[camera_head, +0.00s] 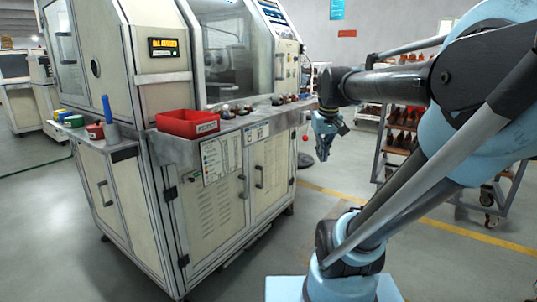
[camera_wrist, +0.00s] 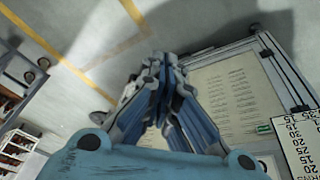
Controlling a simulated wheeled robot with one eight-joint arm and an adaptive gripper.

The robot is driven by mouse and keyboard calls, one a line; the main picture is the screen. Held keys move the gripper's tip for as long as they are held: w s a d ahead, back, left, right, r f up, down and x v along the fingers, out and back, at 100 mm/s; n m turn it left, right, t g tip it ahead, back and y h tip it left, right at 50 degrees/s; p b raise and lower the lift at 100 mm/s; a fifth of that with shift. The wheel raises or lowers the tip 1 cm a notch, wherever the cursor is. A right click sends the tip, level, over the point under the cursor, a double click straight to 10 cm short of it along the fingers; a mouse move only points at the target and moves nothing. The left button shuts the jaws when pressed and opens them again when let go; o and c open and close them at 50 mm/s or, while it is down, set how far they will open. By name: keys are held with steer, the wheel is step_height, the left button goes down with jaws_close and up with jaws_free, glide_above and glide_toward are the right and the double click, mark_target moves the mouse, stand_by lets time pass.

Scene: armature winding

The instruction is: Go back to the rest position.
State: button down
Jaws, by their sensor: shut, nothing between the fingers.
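My gripper (camera_head: 324,152) hangs at the end of my blue and dark arm, right of the winding machine (camera_head: 215,190) in the head view. Its fingers point down and are apart from the machine's front edge. In the wrist view my gripper (camera_wrist: 160,65) has its blue fingertips together, with nothing between them. Below and beyond them the wrist view shows floor and the machine's cabinet door (camera_wrist: 230,100).
A red bin (camera_head: 187,123) and several small parts lie on the machine's ledge. A blue-handled tool (camera_head: 109,120) stands at the left. A wheeled rack (camera_head: 400,140) with orange-brown parts stands behind my arm. Floor with a yellow line (camera_head: 335,193) is open between machine and rack.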

steer(key=s+f+m+g, duration=0.1)
steer(key=s+f, duration=1.3)
steer(key=f, duration=0.3)
steer(key=shift+s+d+f+m, duration=0.15)
steer(key=shift+s+d+m, duration=0.2)
steer(key=shift+d+m, duration=0.05)
steer(key=shift+w, duration=0.1)
steer(key=shift+w+f, duration=0.2)
steer(key=shift+w, duration=0.15)
